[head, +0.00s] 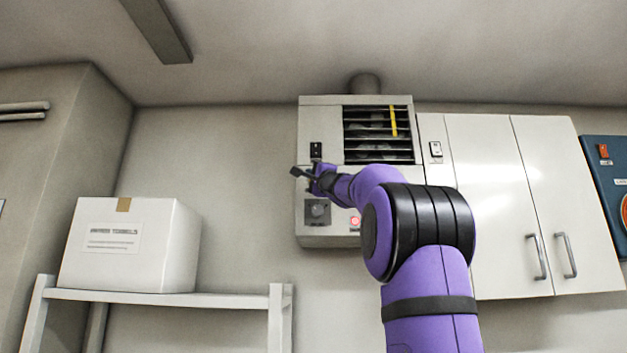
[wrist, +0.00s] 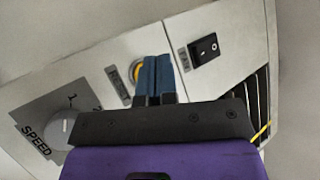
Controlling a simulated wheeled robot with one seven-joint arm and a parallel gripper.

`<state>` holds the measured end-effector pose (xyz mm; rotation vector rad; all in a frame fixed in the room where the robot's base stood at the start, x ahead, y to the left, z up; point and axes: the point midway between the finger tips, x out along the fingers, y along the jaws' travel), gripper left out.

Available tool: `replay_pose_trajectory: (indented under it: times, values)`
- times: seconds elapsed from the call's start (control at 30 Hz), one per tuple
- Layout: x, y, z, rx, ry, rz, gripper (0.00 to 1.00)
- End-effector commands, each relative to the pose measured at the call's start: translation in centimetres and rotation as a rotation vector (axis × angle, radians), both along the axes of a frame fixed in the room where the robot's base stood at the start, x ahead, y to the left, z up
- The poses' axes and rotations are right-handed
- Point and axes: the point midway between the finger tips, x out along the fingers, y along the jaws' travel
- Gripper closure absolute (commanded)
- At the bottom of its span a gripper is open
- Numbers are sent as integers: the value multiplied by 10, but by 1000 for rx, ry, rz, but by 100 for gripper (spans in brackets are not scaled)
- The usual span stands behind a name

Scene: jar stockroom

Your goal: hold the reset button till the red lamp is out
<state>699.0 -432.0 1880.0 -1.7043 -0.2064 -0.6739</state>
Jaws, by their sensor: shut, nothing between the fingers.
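A grey wall heater unit (head: 320,110) hangs high on the wall. Its small red lamp (head: 355,221) glows near the bottom of the front, left of my arm. My gripper (head: 300,173) is at the unit's left front, below a black rocker switch. In the wrist view my gripper's blue fingers (wrist: 157,78) are shut together, with nothing between them. A round yellow-rimmed button (wrist: 136,72) shows partly behind the fingertips, the rest hidden by them. I cannot tell whether the fingertips touch the button.
A speed dial (wrist: 62,128) and the rocker switch (wrist: 205,48) sit either side of the button. A yellow strip (head: 394,121) hangs at the louvres. A wall switch (head: 436,149) and white cabinet (head: 480,180) are right; a box (head: 130,245) stands on a shelf left.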

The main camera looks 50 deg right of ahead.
Motion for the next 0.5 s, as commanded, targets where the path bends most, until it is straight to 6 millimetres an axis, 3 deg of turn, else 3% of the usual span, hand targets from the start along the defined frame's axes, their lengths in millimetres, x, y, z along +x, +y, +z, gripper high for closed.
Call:
replay_pose_trajectory:
  times: [0.5]
  values:
    - [7,-8,0,0,0,0,100]
